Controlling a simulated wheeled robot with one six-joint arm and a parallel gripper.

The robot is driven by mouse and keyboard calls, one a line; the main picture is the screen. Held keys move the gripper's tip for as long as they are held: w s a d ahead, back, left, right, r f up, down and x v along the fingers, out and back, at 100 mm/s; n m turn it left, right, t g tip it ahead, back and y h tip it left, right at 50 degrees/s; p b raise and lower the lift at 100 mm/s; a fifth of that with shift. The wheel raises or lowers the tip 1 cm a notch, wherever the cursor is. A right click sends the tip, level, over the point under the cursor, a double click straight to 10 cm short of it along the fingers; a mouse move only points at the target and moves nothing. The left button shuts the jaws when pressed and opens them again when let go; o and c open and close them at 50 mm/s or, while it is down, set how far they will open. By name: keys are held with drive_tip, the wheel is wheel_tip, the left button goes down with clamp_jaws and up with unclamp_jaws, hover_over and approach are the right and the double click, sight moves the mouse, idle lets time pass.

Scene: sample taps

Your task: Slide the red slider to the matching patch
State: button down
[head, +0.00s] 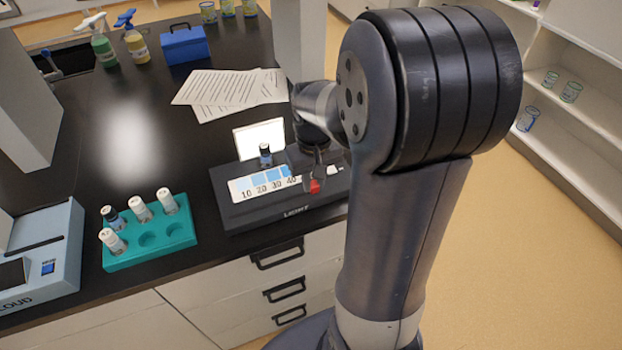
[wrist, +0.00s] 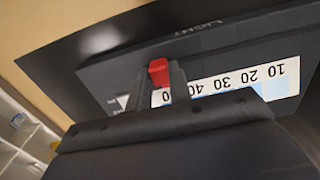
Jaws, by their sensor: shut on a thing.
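The red slider (head: 315,187) is at the front edge of the dark comparator box (head: 250,214), right of the 40 mark. It also shows in the wrist view (wrist: 159,72) between my fingertips. My gripper (head: 313,166) is shut on it from above. The strip of blue patches (head: 265,182) carries the marks 10, 20, 30 and 40; its right end is partly hidden by my gripper. A dark-capped vial (head: 265,155) with blue contents stands behind the patches, before a lit white panel (head: 259,138). The vial's exact shade is too small to tell.
A teal rack (head: 151,240) with several vials stands left of the box. A grey-blue instrument (head: 45,255) is at the far left. Papers (head: 228,92) lie behind the box. The counter's front edge is close to the box.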

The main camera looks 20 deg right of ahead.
sight(315, 183)
drive_tip(key=c, duration=1.3)
unclamp_jaws()
drive_tip(key=shift+d, duration=0.25)
wheel_tip(315, 183, up, 11)
drive_tip(key=shift+f, duration=0.1)
wheel_tip(315, 183, down, 10)
drive_tip(key=shift+a+f, duration=0.1)
drive_tip(key=shift+f, duration=0.15)
drive_tip(key=shift+a+f, duration=0.1)
drive_tip(key=shift+f, duration=0.15)
drive_tip(key=shift+a+r, duration=0.1)
drive_tip(key=shift+a, duration=0.35)
